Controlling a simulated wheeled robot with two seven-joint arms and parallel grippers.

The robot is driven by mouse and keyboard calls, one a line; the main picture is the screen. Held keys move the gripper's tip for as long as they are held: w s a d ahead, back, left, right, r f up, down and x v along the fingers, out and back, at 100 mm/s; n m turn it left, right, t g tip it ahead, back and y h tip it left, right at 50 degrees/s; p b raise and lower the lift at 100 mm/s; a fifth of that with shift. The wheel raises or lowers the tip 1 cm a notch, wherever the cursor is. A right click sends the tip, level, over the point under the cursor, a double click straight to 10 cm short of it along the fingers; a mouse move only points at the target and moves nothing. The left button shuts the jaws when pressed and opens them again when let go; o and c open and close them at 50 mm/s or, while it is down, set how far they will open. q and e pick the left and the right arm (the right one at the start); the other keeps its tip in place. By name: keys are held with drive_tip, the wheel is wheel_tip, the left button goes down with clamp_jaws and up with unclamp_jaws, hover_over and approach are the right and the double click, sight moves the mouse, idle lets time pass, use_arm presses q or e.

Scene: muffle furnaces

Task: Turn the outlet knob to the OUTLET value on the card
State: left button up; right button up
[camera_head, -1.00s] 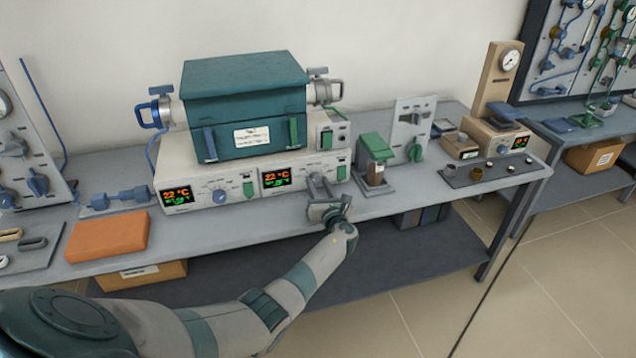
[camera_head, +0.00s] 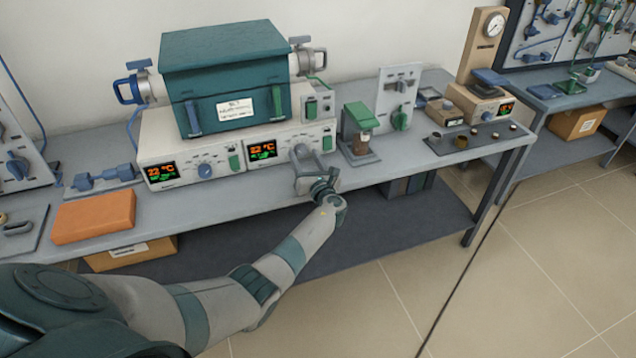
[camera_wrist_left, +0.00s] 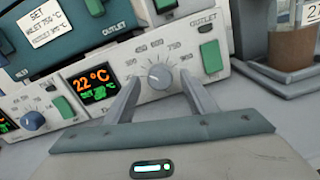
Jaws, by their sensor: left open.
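The outlet knob (camera_wrist_left: 160,77) is a round grey dial with a pale pointer mark, on a cream panel with a printed temperature scale. My left gripper (camera_wrist_left: 161,90) is open, its two fingers reaching toward the panel on either side of the knob; I cannot tell whether they touch it. In the head view my left gripper (camera_head: 309,165) is in front of the right-hand panel and hides the knob. The setting card (camera_wrist_left: 45,24) on the teal furnace reads SET, with an INLET line of 750 °C and an OUTLET line too blurred to read surely. My right gripper is not in view.
The outlet display (camera_wrist_left: 95,82) shows 22 °C in orange. A green switch (camera_wrist_left: 211,56) is close right of the knob. The inlet knob (camera_head: 205,170) is on the left panel. A green-topped device (camera_head: 357,130) stands right of the furnace, and an orange block (camera_head: 94,216) lies left.

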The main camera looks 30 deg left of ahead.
use_arm(q)
drive_tip(key=v, duration=0.7)
drive_tip(key=shift+s+d+f, duration=0.1)
drive_tip(key=v, duration=0.9)
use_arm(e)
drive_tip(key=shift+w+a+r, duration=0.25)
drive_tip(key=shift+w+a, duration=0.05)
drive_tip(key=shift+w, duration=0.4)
use_arm(q)
drive_tip(key=shift+s, duration=0.1)
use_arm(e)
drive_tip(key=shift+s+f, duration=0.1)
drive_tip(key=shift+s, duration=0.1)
